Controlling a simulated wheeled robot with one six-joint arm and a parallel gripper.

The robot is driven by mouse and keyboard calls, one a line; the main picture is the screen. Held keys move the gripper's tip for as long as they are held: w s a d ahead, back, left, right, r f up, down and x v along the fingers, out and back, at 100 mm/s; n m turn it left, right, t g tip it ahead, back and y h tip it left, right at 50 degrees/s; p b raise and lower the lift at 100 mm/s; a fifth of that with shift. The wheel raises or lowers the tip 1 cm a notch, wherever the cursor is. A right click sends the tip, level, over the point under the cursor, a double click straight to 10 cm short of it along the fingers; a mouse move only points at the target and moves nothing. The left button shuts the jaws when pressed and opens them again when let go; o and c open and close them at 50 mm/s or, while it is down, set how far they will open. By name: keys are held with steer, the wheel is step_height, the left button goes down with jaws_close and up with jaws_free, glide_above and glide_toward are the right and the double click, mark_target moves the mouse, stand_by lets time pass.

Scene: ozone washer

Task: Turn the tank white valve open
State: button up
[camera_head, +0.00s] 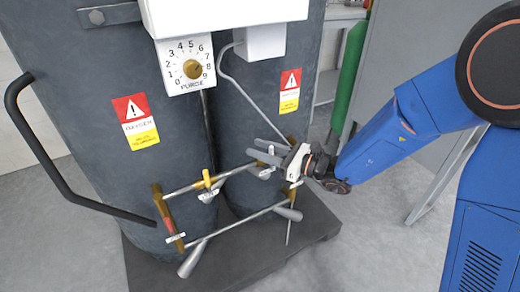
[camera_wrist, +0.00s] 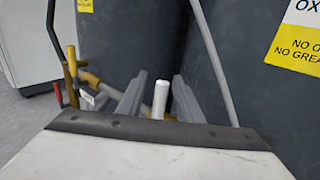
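The white valve handle (camera_wrist: 160,98) stands upright in the wrist view, between the two grey fingers of my gripper (camera_wrist: 157,88). In the head view my gripper (camera_head: 252,147) reaches from the right to the pipe manifold (camera_head: 237,178) in front of the tanks. Its fingers are apart and point left. The white handle is hard to make out there, as the gripper covers that part.
A yellow valve handle (camera_head: 207,180) sits left on the same pipe, and a red handle (camera_head: 168,224) is at the left end. Dark tanks (camera_head: 110,95) stand close behind. A black bar handle (camera_head: 45,150) juts out at left. A purge dial (camera_head: 190,68) is above.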

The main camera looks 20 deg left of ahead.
mark_target(277, 155)
jaws_close()
steer(key=shift+w, duration=0.15)
steer(key=m+y, duration=0.1)
steer(key=m, duration=0.1)
steer(key=w+d+m+t+y, duration=0.1)
steer(key=w+d+m, duration=0.1)
steer(key=m, duration=0.1)
steer(key=shift+w+m+y, duration=0.1)
steer(key=shift+m+y, duration=0.2)
steer(key=shift+y, duration=0.1)
steer(key=m+t, duration=0.1)
steer(key=w+m+t, duration=0.1)
steer(key=d+m+t+y, duration=0.1)
steer(key=m, duration=0.1)
steer(key=shift+w+d+f, duration=0.1)
steer(key=shift+w+f, duration=0.1)
steer(key=shift+f, duration=0.05)
steer(key=shift+w+d+f+m+t, duration=0.15)
steer(key=shift+m+t, duration=0.3)
steer(key=shift+m, duration=0.25)
steer(key=shift+w+d+f+m+t, duration=0.1)
steer(key=shift+w+m+t, duration=0.1)
steer(key=shift+m+t, duration=0.4)
steer(key=shift+w+d+f+m+t, duration=0.15)
steer(key=shift+m+t, duration=0.2)
steer(key=shift+m, duration=0.45)
